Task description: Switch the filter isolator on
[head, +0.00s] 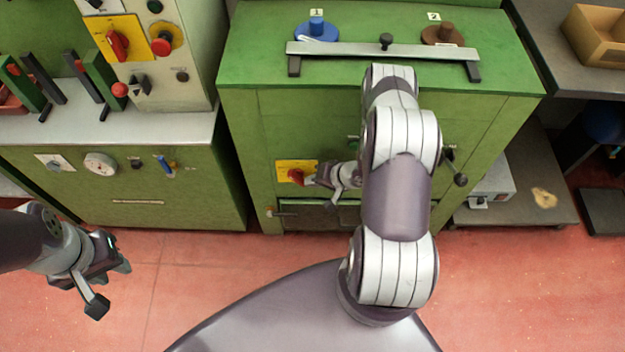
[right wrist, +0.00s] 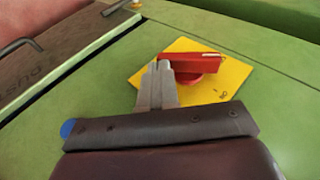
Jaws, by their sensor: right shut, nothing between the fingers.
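A red rotary switch handle (head: 296,176) sits on a yellow plate (head: 283,167) on the front of the green cabinet. In the right wrist view the red handle (right wrist: 192,62) lies slanted across the yellow plate (right wrist: 235,75); small marks on the plate are too blurred to read surely. My right gripper (head: 315,181) is shut and empty, just right of the handle in the head view. In the right wrist view its fingertips (right wrist: 160,68) are at the handle's left end; I cannot tell whether they touch. My left gripper (head: 111,284) is open and empty above the floor at left.
Another red switch (head: 117,44) on a yellow plate is on the panel at upper left, beside a red button. A bar (head: 380,50) and blue and brown knobs stand on the cabinet top. A grey handle (right wrist: 15,47) is near the plate in the wrist view.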

